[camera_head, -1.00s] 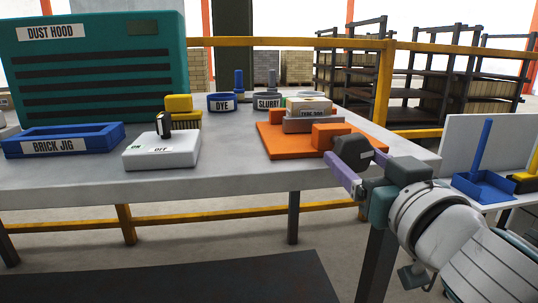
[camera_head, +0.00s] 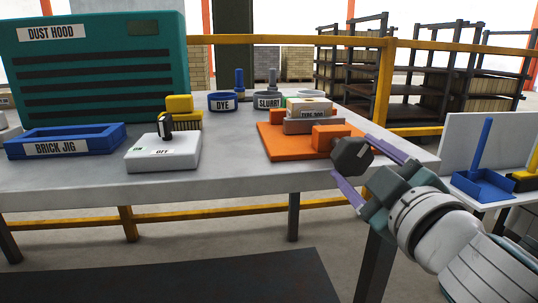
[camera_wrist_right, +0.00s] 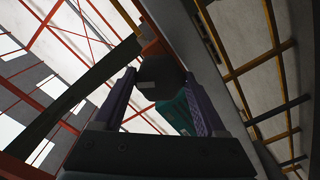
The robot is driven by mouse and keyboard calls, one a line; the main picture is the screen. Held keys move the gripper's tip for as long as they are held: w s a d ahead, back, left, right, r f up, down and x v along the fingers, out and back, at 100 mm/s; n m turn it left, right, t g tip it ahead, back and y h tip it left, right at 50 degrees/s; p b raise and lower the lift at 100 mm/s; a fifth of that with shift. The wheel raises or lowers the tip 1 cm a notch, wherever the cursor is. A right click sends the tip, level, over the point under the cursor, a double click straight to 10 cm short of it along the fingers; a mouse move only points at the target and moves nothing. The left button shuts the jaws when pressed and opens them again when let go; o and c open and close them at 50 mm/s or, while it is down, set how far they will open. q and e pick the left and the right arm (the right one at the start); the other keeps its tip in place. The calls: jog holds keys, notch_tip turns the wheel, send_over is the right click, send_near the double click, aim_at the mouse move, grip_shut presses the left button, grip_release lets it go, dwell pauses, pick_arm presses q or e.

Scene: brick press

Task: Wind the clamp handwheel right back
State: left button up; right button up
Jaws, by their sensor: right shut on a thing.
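The clamp handwheel (camera_head: 351,155) is a dark grey faceted knob at the right front of the orange clamp (camera_head: 285,146). My right gripper (camera_head: 354,160) has its purple fingers on either side of the handwheel and is shut on it. In the right wrist view the handwheel (camera_wrist_right: 160,78) sits between the two fingertips. An orange block (camera_head: 330,137) stands on the clamp just behind the handwheel. A pale labelled brick (camera_head: 309,106) rests above a grey part of the clamp. The screw behind the handwheel is hidden. My left gripper is not in view.
On the table (camera_head: 230,178) stand a white switch box (camera_head: 163,152) marked OFF, a blue brick jig (camera_head: 65,141), a yellow brush (camera_head: 181,108) and dye and slurry pots. A side table with a blue tray (camera_head: 485,186) is at the right.

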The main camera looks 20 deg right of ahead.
jog(key=n, duration=0.4)
jog(key=shift+r, duration=0.1)
jog(key=shift+n, duration=1.1)
jog(key=o, duration=1.3)
jog(key=b+v, duration=0.1)
jog(key=v, duration=0.9)
jog(key=shift+d, duration=0.1)
